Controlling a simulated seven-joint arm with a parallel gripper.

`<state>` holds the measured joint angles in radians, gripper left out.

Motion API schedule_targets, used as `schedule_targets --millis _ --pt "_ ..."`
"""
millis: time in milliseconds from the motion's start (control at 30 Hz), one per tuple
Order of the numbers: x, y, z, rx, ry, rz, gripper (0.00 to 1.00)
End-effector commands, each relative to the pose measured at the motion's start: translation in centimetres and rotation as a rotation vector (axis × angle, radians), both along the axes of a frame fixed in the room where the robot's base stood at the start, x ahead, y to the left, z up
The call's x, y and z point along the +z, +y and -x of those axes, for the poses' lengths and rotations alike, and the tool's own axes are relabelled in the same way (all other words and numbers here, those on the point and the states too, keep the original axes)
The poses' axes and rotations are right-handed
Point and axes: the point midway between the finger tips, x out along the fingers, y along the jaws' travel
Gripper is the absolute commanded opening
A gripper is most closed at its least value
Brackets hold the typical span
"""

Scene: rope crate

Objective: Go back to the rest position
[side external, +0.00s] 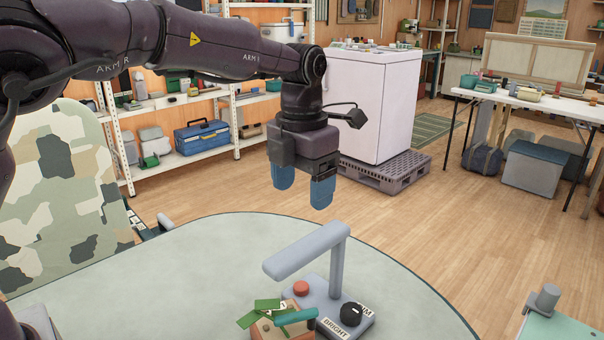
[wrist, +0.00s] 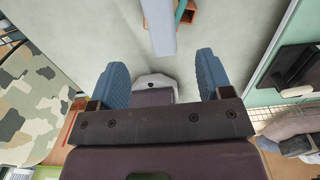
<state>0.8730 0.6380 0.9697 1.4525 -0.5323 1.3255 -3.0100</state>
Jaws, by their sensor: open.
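My gripper (side external: 303,190) hangs above the far part of the table, with its blue fingers pointing down. In the wrist view, my gripper (wrist: 158,78) shows its two blue fingers wide apart with nothing held between them. A grey lamp (side external: 308,252) stands on the table below and in front of it, apart from the fingers. The lamp has a red button and a black dial on its base; a label reads "BRIGHT". Part of the lamp arm (wrist: 160,25) shows at the top of the wrist view.
A small wooden crate (side external: 272,330) with green pieces sits left of the lamp base. The pale table (side external: 190,270) is clear on its left side. A camouflage-patterned chair (side external: 60,200) stands at the left. A green surface with a grey post (side external: 542,300) is at the lower right.

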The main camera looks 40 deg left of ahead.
Motion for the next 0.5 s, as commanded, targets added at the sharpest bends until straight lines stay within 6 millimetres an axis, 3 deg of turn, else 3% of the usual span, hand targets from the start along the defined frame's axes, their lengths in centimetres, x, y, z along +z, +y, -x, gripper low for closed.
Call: schedule_targets --millis 167,500 --pt "1.6 0.0 0.0 -0.001 -0.001 0.0 0.72" --pt "1.8 0.0 0.0 -0.002 0.0 0.0 0.72"
